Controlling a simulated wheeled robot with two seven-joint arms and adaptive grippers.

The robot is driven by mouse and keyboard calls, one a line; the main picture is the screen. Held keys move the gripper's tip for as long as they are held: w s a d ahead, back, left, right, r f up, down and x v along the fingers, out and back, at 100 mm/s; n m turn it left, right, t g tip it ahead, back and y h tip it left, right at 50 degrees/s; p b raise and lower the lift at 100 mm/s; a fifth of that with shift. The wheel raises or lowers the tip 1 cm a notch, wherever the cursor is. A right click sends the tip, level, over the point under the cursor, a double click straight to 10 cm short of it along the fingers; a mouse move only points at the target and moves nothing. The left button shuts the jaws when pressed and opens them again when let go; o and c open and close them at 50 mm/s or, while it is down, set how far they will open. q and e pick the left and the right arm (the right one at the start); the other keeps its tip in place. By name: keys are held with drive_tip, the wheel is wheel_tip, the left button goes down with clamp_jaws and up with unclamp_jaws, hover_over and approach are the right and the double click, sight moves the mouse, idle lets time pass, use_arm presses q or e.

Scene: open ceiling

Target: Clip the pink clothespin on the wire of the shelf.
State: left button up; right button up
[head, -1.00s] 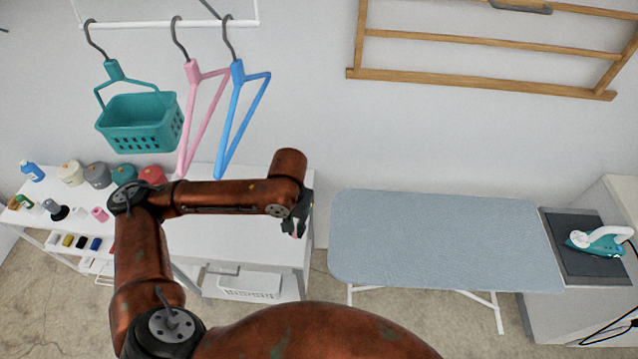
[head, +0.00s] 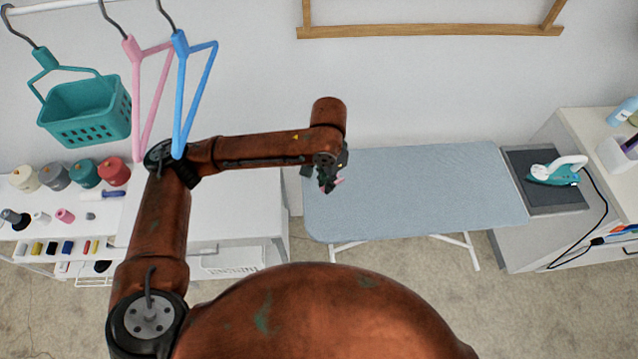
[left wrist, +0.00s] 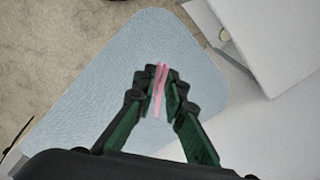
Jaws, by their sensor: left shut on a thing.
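My left gripper (head: 327,178) is shut on the pink clothespin (head: 339,182), in front of the ironing board's left end in the head view. In the left wrist view, the clothespin (left wrist: 160,88) is upright between the dark green fingers of my left gripper (left wrist: 161,80), with the blue board behind it. The white shelf (head: 230,205) stands left of the board, partly behind my left arm. I cannot clearly make out its wire; a white rail (head: 45,7) shows at the top left. My right gripper is not in view.
A teal basket (head: 88,112), a pink hanger (head: 150,95) and a blue hanger (head: 185,95) hang above the shelf. Thread spools (head: 85,173) stand on it. The ironing board (head: 420,185) is clear. An iron (head: 556,172) rests at its right.

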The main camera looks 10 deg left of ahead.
use_arm(q)
drive_tip(key=m+p, duration=0.3)
drive_tip(key=m, duration=0.1)
drive_tip(key=shift+m+p, duration=0.3)
drive_tip(key=shift+p, duration=0.1)
